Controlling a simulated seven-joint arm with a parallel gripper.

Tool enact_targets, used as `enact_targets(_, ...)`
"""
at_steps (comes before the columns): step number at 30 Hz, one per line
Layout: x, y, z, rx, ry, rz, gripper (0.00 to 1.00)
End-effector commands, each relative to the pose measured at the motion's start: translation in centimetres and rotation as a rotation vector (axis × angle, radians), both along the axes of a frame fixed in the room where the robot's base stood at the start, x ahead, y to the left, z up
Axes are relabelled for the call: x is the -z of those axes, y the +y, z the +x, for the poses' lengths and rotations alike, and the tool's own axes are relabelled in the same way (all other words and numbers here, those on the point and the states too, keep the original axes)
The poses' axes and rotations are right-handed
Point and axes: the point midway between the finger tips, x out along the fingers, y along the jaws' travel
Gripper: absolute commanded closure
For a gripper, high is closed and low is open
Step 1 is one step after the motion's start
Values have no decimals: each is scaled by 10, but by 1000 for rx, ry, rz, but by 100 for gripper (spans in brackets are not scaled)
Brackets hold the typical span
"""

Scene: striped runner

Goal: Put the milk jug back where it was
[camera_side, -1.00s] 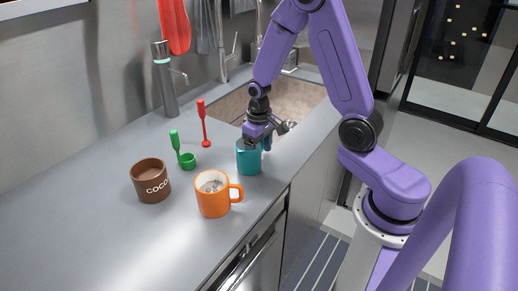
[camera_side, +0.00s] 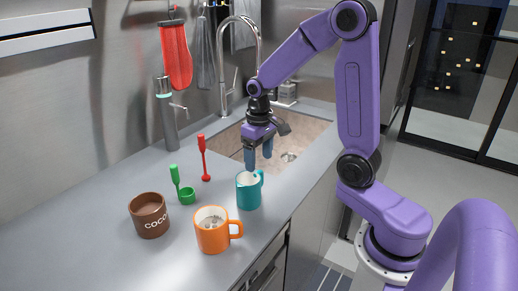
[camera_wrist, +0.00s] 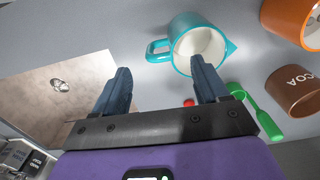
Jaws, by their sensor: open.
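The milk jug, a teal jug (camera_side: 247,194) with a white inside, stands upright on the grey counter near its front edge. The wrist view shows its handle and pointed spout; inside the jug (camera_wrist: 200,48) looks white and empty. My gripper (camera_side: 259,160) is open and empty, with its blue fingers just above and behind the jug in the side view, apart from it. In the wrist view the open fingers (camera_wrist: 160,67) point towards the jug, which lies beyond the tips.
An orange mug (camera_side: 212,234) with pale contents stands close to the jug. A brown cocoa pot (camera_side: 149,216), a green scoop (camera_side: 187,196) and a red scoop (camera_side: 206,178) are to its left. The sink (camera_side: 300,140) with a tall tap is behind. The left counter is clear.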

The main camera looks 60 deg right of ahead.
Motion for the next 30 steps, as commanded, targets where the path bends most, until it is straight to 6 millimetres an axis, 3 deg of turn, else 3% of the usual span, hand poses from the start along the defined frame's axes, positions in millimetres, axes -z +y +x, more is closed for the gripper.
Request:
enact_targets(8, -23, 2, 0, -6, -2, 0, 26)
enact_targets(14, -27, 24, -12, -113, -2, 0, 26)
enact_targets(21, -31, 67, -48, -345, -8, 2, 26)
enact_targets(30, -34, 104, -109, -639, -16, 5, 26)
